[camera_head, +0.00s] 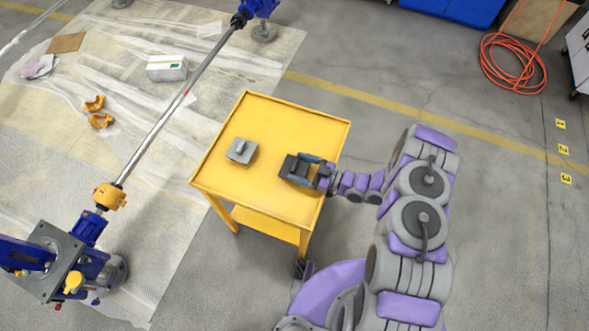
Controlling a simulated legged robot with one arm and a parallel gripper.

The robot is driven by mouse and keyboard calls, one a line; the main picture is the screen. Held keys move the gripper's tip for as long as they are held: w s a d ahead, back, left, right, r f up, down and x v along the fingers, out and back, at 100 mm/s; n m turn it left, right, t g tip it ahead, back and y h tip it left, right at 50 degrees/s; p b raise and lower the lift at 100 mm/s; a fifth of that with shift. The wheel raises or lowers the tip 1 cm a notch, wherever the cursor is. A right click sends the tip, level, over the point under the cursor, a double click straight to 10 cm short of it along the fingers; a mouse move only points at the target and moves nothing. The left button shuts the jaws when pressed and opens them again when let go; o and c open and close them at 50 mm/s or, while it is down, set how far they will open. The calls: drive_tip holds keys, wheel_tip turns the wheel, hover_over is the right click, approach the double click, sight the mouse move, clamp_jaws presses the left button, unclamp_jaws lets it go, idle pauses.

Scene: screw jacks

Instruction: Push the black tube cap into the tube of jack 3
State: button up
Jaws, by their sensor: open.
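A grey square plate with a short peg (241,151) lies on the yellow cart (263,112); it may be the tube cap, but it looks grey rather than black. My gripper (287,168) is open above the right part of the cart, a little right of the plate and apart from it. A blue screw jack (88,230) with a square grey end plate (62,240) is at the lower left. Another blue jack (257,8) is cut off at the top. No jack number is readable, so I cannot tell which is jack 3.
A long metal rod (165,118) runs between the two jacks, left of the cart. An orange hose (513,65) is coiled at the upper right.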

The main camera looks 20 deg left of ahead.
drive_tip(key=shift+c, duration=0.4)
drive_tip(key=c, duration=1.1)
drive_tip(key=shift+d, duration=0.1)
